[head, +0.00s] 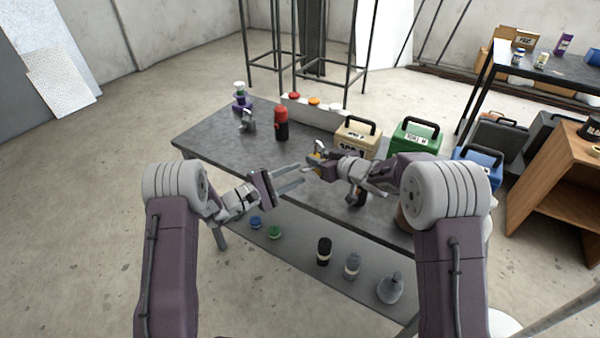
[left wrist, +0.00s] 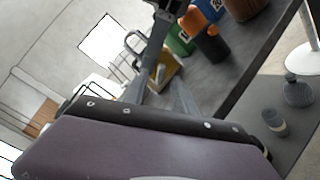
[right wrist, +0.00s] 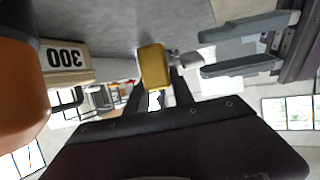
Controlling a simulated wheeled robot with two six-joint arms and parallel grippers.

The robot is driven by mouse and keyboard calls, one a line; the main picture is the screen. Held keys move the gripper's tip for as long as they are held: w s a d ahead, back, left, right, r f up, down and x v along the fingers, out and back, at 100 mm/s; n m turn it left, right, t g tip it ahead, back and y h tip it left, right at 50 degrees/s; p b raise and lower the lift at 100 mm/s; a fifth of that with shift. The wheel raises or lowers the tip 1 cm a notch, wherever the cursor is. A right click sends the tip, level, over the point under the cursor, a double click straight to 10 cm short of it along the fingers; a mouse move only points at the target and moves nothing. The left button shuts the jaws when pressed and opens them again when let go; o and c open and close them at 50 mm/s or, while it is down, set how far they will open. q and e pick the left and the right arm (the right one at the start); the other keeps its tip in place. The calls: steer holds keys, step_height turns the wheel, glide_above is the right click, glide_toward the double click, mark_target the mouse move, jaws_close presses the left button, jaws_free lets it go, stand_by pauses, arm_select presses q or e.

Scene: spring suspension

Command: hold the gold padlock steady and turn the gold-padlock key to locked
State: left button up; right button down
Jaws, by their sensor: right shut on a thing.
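The gold padlock (right wrist: 152,67) is held in my right gripper (right wrist: 160,88), above the table's front edge. In the head view the padlock (head: 317,155) is small and partly hidden by the right gripper (head: 314,160). A grey key (right wrist: 181,58) sticks out of the padlock toward my left gripper (right wrist: 240,47). My left gripper is open and empty, its two fingers apart and pointing at the key. In the left wrist view the key (left wrist: 160,74) shows between these fingers, with the gold padlock (left wrist: 168,72) behind it. The fingers appear not to touch the key.
The grey table (head: 225,142) holds a red-and-black canister (head: 281,122), a cream case (head: 357,138) and a green case (head: 416,140). An orange-and-black object (left wrist: 208,40) stands near the padlock. The lower shelf (head: 300,255) carries several small items.

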arm_select(q)
steer(key=shift+x, duration=1.15)
jaws_close()
steer(key=n, duration=0.5)
steer(key=shift+n, duration=0.4)
steer(key=n, duration=0.6)
steer(key=shift+a, duration=0.1)
jaws_free()
